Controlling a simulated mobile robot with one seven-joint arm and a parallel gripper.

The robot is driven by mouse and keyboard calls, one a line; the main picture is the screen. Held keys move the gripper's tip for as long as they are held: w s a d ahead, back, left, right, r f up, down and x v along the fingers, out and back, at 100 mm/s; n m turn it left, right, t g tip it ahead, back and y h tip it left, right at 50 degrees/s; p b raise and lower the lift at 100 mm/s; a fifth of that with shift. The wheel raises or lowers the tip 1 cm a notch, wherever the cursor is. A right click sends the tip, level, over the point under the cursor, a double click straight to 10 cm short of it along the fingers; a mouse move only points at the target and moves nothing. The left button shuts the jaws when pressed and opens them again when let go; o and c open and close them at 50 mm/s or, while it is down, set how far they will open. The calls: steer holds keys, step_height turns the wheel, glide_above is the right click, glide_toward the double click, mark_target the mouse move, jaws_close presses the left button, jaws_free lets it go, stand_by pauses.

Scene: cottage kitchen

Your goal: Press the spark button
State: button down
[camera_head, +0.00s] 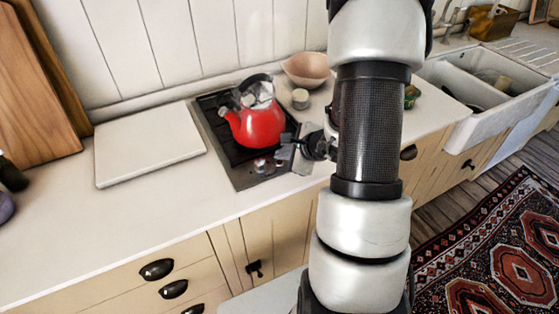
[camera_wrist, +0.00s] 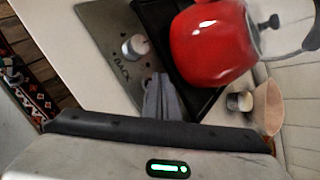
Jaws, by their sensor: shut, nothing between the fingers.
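The hob (camera_head: 240,150) is set in the counter, with a steel control strip (camera_head: 262,177) along its front. The strip also shows in the wrist view (camera_wrist: 105,35), with a round metal knob (camera_wrist: 136,47) and the lettering "BACK" beside it. I cannot make out the spark button; my fingers cover part of the strip. My gripper (camera_head: 283,153) is over the right part of the strip. Its fingers are together and empty in the wrist view (camera_wrist: 158,80), close to the knob. I cannot tell whether the tips touch the panel.
A red kettle (camera_head: 258,125) stands on the hob, close behind my gripper. A small jar (camera_head: 300,98) and a pinkish bowl (camera_head: 307,70) stand at the hob's back right. A white board (camera_head: 148,145) lies left of the hob. The front-left counter (camera_head: 110,225) is clear.

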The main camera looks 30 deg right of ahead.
steer(key=shift+f, duration=0.15)
steer(key=shift+f+b, duration=0.4)
steer(key=shift+b, duration=0.45)
steer(key=shift+r, duration=0.5)
steer(key=shift+r, duration=0.1)
steer(key=shift+r+p, duration=2)
steer(key=shift+r, duration=0.9)
